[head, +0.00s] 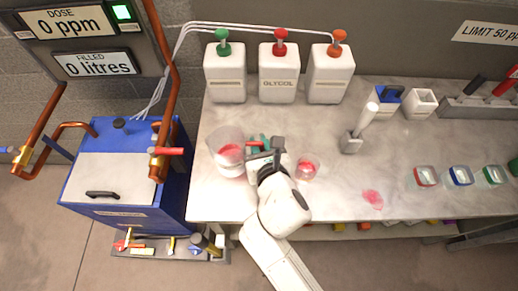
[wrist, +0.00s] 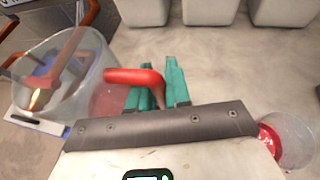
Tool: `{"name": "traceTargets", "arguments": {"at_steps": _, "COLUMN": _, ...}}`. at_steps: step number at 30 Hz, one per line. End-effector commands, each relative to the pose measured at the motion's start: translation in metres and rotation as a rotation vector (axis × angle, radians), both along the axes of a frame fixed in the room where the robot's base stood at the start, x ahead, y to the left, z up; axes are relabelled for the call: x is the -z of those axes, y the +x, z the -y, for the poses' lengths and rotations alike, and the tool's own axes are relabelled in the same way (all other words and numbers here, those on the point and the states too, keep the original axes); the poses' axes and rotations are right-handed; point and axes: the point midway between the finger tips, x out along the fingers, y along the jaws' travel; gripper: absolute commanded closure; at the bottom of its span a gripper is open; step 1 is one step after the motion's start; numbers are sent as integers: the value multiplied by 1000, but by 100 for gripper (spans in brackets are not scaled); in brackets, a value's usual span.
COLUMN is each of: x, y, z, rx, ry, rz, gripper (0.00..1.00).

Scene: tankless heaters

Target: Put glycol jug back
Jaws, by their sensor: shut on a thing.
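The jug (head: 224,138) is clear with a red handle and holds some red liquid. It is at the left part of the counter, left of my gripper. In the wrist view the jug (wrist: 60,75) shows at the left, with its red handle (wrist: 135,77) reaching to the teal fingers. My gripper (head: 260,144) is shut on that handle; it also shows in the wrist view (wrist: 163,85). I cannot tell whether the jug's base touches the counter. A white container labelled GLYCOL (head: 278,84), with a red pump, stands behind at the wall.
A small clear cup with red liquid (head: 307,167) stands just right of my gripper. A red spill (head: 372,199) lies farther right. A metal stand with a white-handled tool (head: 352,142) is beyond the cup. The blue tank (head: 120,165) is left of the counter (head: 330,195).

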Motion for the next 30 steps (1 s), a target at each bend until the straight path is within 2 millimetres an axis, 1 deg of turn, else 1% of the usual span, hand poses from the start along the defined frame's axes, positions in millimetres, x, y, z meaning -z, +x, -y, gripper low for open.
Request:
{"name": "traceTargets", "arguments": {"at_steps": 2, "x": 4, "y": 4, "z": 0, "rx": 0, "ry": 1, "rz": 1, "gripper": 100}}
{"name": "traceTargets", "arguments": {"at_steps": 4, "x": 12, "y": 8, "z": -1, "rx": 1, "ry": 0, "rz": 0, "gripper": 100}}
{"name": "traceTargets", "arguments": {"at_steps": 7, "x": 27, "y": 6, "z": 0, "rx": 1, "ry": -2, "rz": -2, "gripper": 100}}
{"name": "traceTargets", "arguments": {"at_steps": 10, "x": 35, "y": 7, "z": 0, "rx": 0, "ry": 0, "rz": 0, "gripper": 100}}
{"name": "traceTargets", "arguments": {"at_steps": 23, "x": 40, "y": 6, "z": -1, "rx": -1, "ry": 2, "rz": 2, "gripper": 100}}
{"name": "traceTargets", "arguments": {"at_steps": 24, "x": 40, "y": 6, "z": -1, "rx": -1, "ry": 1, "rz": 1, "gripper": 80}}
{"name": "traceTargets", "arguments": {"at_steps": 30, "x": 40, "y": 6, "z": -1, "rx": 0, "ry": 1, "rz": 0, "gripper": 61}}
